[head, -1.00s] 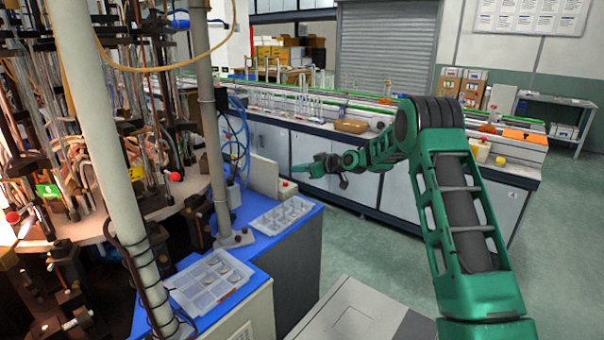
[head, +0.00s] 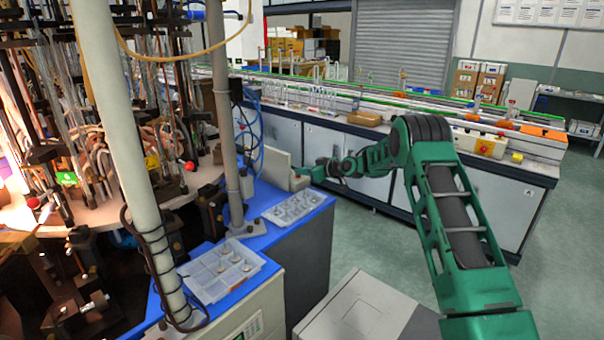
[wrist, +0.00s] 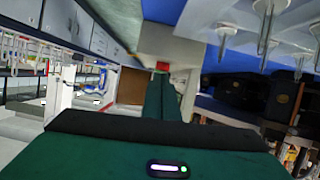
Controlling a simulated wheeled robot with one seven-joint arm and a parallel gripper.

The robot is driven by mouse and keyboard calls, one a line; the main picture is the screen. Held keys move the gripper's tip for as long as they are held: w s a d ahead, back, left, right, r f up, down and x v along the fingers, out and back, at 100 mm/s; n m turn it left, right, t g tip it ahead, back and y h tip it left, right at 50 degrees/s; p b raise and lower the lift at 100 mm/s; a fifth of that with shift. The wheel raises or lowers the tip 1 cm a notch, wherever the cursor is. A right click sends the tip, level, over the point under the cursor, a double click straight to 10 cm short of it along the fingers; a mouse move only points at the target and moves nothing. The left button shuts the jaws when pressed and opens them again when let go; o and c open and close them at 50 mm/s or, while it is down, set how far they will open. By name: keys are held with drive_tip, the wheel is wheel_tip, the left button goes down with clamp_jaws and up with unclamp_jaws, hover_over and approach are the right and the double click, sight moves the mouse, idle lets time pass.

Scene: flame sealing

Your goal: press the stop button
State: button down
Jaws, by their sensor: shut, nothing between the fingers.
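The stop button (wrist: 163,66) shows as a small red patch on a pale box (wrist: 168,40) in the wrist view, straight beyond my fingertips. In the head view the pale box (head: 298,183) stands at the far right corner of the blue bench. My green gripper (head: 302,171) is shut and empty, reaching leftward just over that box. Its fingers (wrist: 164,78) point at the red patch and partly cover it. I cannot tell whether the fingertips touch the button. In the head view the gripper hides the button.
Two pale trays (head: 220,270) and (head: 293,208) lie on the blue bench top (head: 262,238). A grey post (head: 229,120) and a thicker post (head: 122,150) rise on the left, beside the glassware machine. A long bench (head: 400,180) runs behind.

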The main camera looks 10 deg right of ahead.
drive_tip(key=shift+s+d+f, duration=0.1)
drive_tip(key=shift+s+f, duration=0.05)
drive_tip(key=shift+f, duration=1.1)
drive_tip(key=r, duration=0.5)
drive_tip(key=shift+w+a, duration=0.3)
drive_tip(key=shift+a, duration=0.1)
drive_tip(key=v, duration=1)
drive_tip(key=shift+r, duration=0.2)
drive_tip(key=shift+w, duration=0.1)
